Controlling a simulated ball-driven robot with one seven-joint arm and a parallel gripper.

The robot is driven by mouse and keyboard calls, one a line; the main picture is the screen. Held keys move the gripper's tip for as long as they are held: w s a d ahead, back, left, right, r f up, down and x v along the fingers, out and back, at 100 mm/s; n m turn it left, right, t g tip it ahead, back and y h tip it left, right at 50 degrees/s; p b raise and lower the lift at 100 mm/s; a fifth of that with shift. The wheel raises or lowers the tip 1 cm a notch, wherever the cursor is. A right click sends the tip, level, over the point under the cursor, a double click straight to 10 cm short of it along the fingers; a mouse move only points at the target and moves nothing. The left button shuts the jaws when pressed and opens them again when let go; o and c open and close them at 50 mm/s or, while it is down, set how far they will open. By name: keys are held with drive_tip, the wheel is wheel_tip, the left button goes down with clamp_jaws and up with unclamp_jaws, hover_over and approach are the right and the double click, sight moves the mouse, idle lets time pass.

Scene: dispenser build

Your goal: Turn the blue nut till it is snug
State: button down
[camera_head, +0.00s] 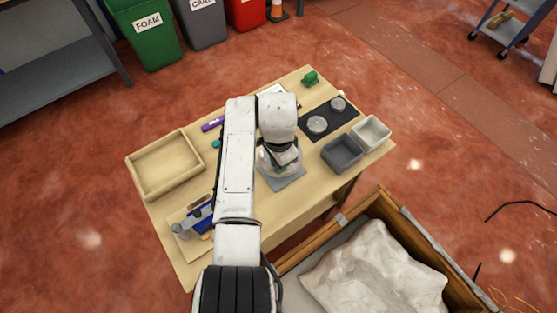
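My arm reaches over the table, and my gripper (283,157) points down above a clear rounded vessel (267,167) on a grey square plate (290,181). The wrist covers most of the vessel and the gripper's fingers, so I cannot tell whether they are open or touching anything. I cannot make out the blue nut. A blue and grey tool (194,220) lies in a shallow wooden tray (178,245) at the table's lower left.
An empty wooden tray (165,164) is at left. A black mat (313,131) with two round metal pieces, a dark grey bin (342,154) and a light bin (371,131) are at right. A green object (311,78) sits at the back. A wooden crate (290,263) stands in front.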

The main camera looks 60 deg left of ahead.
drive_tip(key=shift+w+r, duration=0.1)
idle(0.4)
drive_tip(key=c, duration=1.1)
unclamp_jaws()
drive_tip(key=shift+o, duration=0.2)
wheel_tip(320, 180, up, 11)
